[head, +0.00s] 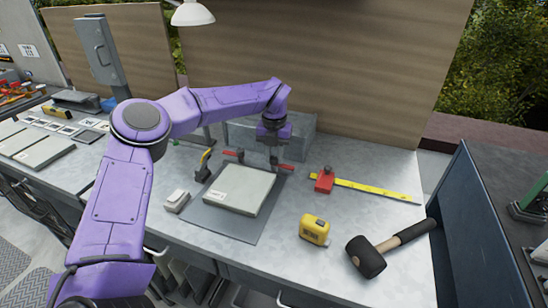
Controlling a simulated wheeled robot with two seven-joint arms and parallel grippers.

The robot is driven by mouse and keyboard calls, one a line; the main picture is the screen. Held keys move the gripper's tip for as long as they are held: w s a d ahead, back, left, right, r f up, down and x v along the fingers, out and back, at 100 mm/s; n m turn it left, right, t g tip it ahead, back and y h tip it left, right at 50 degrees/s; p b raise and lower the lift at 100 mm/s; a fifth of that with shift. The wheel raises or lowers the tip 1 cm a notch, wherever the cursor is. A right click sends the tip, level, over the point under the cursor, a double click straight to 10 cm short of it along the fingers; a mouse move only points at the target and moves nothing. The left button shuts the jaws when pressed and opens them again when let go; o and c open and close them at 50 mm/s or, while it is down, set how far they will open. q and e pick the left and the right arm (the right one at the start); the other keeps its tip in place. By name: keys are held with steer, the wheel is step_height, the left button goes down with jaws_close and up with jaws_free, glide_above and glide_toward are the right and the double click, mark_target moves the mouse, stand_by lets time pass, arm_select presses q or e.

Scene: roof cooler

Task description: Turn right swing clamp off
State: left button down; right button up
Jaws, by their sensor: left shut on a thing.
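My left gripper (274,158) reaches down at the back of the workbench, its jaws at the right swing clamp (286,167). The clamp's red handle shows just right of the jaws. The gripper is shut on this clamp; the jaws hide part of it. The left swing clamp (232,154), also with a red handle, stands to the left, apart from the gripper. A light grey flat panel (240,191) lies on a dark mat (215,222) in front of the clamps. My right gripper is not in view.
A grey block (300,142) stands behind the gripper. A yellow rule with a red slider (326,180), a yellow tape measure (314,229) and a black mallet (367,256) lie to the right. A small grey box (177,201) sits left of the mat. A dark panel (470,225) bounds the bench at right.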

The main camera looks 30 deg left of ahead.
mark_target(274, 157)
arm_select(q)
steer(key=shift+r, duration=0.1)
stand_by(0.4)
steer(key=c, duration=0.8)
jaws_free()
steer(key=shift+c, duration=0.2)
step_height(274, 157, up, 10)
steer(key=shift+r, duration=0.2)
steer(key=shift+a+r, duration=0.1)
